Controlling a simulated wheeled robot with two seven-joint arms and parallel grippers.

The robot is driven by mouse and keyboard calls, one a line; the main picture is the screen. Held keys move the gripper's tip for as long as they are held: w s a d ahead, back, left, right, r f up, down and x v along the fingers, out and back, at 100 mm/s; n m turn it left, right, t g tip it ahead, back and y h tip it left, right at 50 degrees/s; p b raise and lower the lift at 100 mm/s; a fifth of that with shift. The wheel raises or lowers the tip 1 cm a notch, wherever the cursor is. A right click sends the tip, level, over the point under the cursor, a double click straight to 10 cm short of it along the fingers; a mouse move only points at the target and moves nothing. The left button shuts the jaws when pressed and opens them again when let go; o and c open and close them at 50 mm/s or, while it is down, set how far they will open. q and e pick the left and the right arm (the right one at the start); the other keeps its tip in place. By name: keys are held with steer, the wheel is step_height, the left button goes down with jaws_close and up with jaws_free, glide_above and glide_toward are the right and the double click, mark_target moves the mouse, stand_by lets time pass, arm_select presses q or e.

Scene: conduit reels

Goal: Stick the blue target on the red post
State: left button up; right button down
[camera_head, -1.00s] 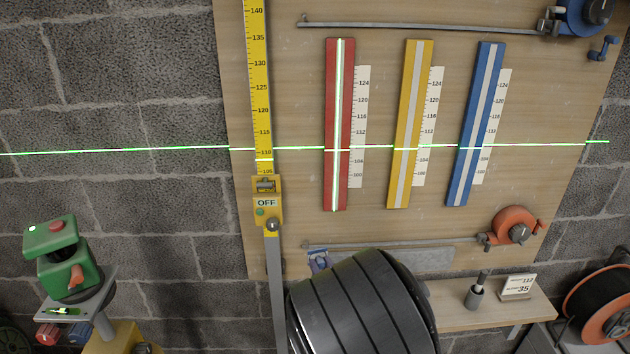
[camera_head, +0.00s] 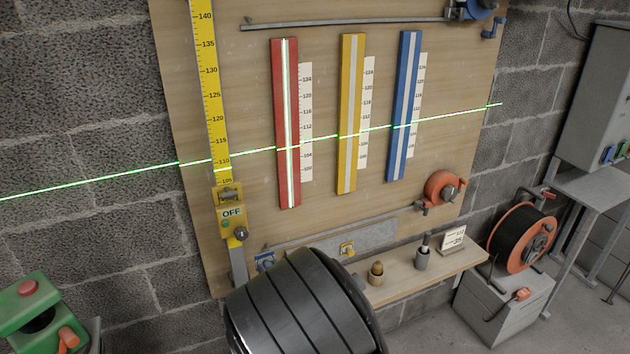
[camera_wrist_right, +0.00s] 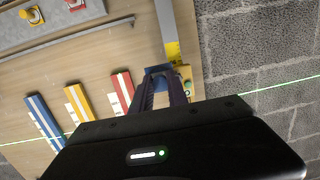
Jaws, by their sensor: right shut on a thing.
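The red post (camera_head: 287,125) is a tall red strip with a pale centre line on the wooden board. It also shows in the right wrist view (camera_wrist_right: 122,88). My right gripper (camera_wrist_right: 160,82) is shut on a small blue piece (camera_wrist_right: 158,70), which looks like the blue target. In the head view a bit of blue (camera_head: 265,262) shows past my dark right arm, below and left of the red post's foot. The fingertips are mostly hidden there. The gripper is apart from the post. My left gripper is not in view.
Yellow (camera_head: 351,115) and blue (camera_head: 404,110) posts stand right of the red one. A yellow rule (camera_head: 204,90) with an OFF box is at left. A green laser line crosses the posts. A shelf (camera_head: 440,268) below holds small items. A cable reel (camera_head: 522,243) stands right.

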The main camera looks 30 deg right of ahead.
arm_select(q)
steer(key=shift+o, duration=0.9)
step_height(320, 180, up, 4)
steer(key=p, duration=0.4)
arm_select(e)
steer(key=w+d+r, duration=0.2)
steer(key=d+r, duration=0.4)
steer(key=r, duration=0.2)
steer(key=w+d+r, duration=0.1)
steer(key=d+r, duration=0.5)
steer(key=r, duration=0.3)
steer(key=shift+w+d+r+m+h, duration=0.3)
steer(key=shift+w+d+h, duration=0.05)
steer(key=shift+h, duration=0.05)
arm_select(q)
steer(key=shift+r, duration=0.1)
arm_select(e)
steer(key=shift+w, duration=0.2)
arm_select(q)
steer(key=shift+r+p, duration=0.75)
steer(key=shift+p, duration=0.1)
arm_select(e)
steer(key=shift+w+d, duration=0.15)
steer(key=shift+w, duration=2.55)
steer(key=shift+w+d, duration=0.15)
steer(key=shift+w, duration=2.5)
